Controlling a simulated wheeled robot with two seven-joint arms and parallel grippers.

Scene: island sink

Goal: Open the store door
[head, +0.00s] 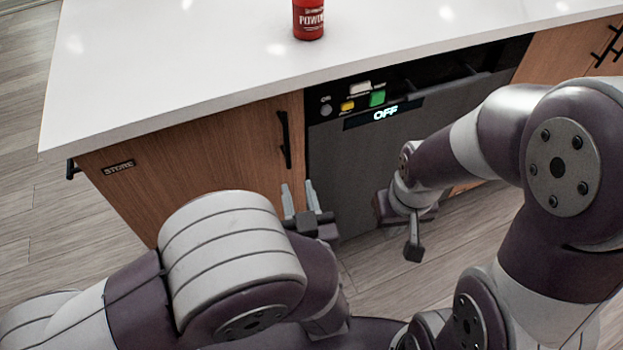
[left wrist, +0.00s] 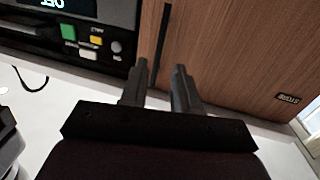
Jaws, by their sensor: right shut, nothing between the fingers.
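The store door is the wooden cabinet front (head: 210,150) with a "STORE" label (head: 119,167) at its upper left; it appears closed. Its black vertical handle (head: 285,140) is near the right edge, beside the dishwasher. My left gripper (head: 300,192) is open and empty, just below the handle. In the left wrist view, the fingers (left wrist: 162,78) are apart and the handle (left wrist: 161,45) shows beyond the tips, between them in the picture; I see no contact. My right gripper (head: 413,250) is shut and empty, low in front of the dishwasher.
A dark dishwasher (head: 350,175) with coloured buttons and an "OFF" display adjoins the door on the right. A white countertop (head: 200,60) overhangs both, with a red bottle (head: 308,20) on it. Another black handle (head: 72,169) sticks out at the island's left end.

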